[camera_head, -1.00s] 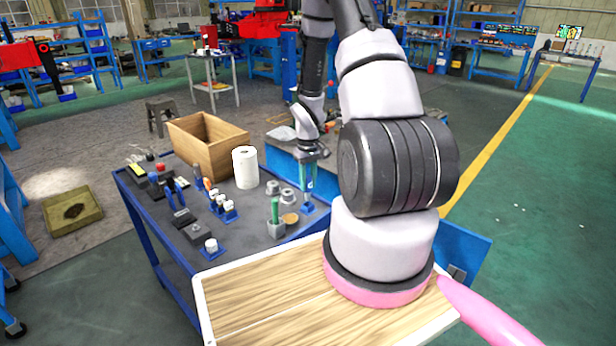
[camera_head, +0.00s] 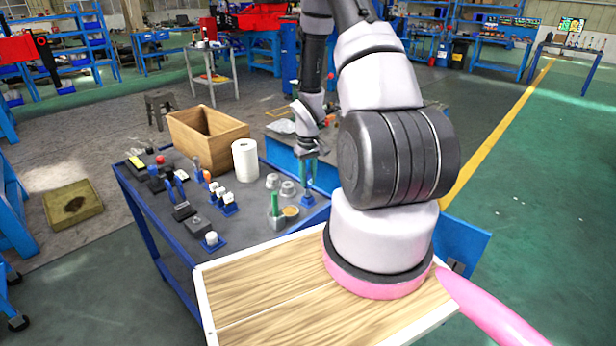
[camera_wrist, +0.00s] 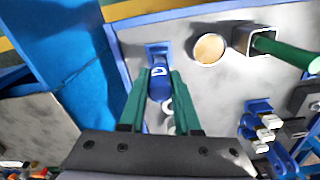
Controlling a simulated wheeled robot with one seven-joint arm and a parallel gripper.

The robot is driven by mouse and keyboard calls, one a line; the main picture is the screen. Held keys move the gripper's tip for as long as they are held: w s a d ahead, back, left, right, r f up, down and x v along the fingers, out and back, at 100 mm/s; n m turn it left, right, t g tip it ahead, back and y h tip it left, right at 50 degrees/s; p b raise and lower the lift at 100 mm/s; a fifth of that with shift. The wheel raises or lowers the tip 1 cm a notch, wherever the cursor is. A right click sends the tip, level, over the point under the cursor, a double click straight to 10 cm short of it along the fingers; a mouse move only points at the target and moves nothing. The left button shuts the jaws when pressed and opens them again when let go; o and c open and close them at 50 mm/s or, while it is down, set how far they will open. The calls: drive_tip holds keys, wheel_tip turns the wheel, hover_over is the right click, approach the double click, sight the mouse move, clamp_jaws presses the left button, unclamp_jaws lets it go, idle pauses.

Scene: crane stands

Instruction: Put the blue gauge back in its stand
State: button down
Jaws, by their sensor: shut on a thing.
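The blue gauge (camera_wrist: 160,84) sits between the green fingers of my gripper (camera_wrist: 161,88) in the wrist view, with a white mark on its side. My gripper is shut on it. The gauge's blue stand (camera_wrist: 157,48) is just beyond the fingertips, and the gauge's far end is at the stand. I cannot tell how deep it is seated. In the head view my gripper (camera_head: 308,174) points down above the stand (camera_head: 307,201) near the right edge of the grey table. The gauge is mostly hidden there by the fingers.
A tan disc (camera_wrist: 210,49) and a square grey holder (camera_wrist: 246,38) with a green handle (camera_wrist: 288,53) are close on the right in the wrist view. Grey round parts (camera_head: 288,188), a white roll (camera_head: 245,160) and a wooden box (camera_head: 208,140) stand farther along the table.

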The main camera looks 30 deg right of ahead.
drive_tip(key=shift+f, duration=1.25)
drive_tip(key=c, duration=0.5)
unclamp_jaws()
drive_tip(key=shift+c, duration=0.2)
drive_tip(key=shift+r, duration=2.5)
drive_tip(key=shift+r, duration=0.1)
